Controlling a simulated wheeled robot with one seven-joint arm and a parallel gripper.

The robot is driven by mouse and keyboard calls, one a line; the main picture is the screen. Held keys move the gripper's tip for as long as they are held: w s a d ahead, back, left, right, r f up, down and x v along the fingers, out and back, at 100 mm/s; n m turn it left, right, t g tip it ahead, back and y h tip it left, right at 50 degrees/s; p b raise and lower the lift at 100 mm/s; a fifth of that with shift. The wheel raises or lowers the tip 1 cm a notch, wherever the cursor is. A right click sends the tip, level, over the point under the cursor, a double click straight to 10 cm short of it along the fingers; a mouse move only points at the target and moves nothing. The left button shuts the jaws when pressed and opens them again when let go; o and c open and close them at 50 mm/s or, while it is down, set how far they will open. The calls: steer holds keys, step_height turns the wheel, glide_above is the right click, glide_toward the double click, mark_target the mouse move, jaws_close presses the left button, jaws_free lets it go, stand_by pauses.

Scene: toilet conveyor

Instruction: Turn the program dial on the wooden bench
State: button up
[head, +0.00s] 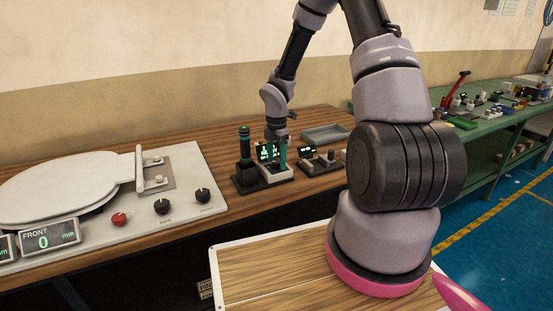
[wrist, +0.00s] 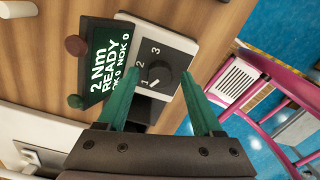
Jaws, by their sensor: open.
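The program dial (wrist: 158,72) is a dark round knob on a white panel (wrist: 183,45) marked 1, 2 and 3. Its pale pointer mark seems to be on the side of the 1. Beside it, a black display (wrist: 103,62) reads 2 Nm, READY, OK 0 and NOK 0. My gripper (wrist: 160,76) is open, with its two green fingers on either side of the dial in the wrist view. I cannot tell whether they touch it. In the head view my gripper (head: 280,156) is over the unit on the wooden bench (head: 200,140), and the dial is hidden.
A dark stand with a green-topped tool (head: 244,148) is just left of the unit. A second small device (head: 318,158) and a grey tray (head: 325,133) are to its right. A toilet-seat test panel (head: 180,205) with knobs lies at left. A green table (head: 460,125) stands at right.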

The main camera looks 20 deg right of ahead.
jaws_close()
steer(key=m, duration=0.5)
steer(key=shift+m, duration=0.3)
steer(key=m, duration=1.2)
steer(key=shift+m, duration=0.3)
steer(key=m, duration=0.5)
steer(key=shift+m, duration=0.3)
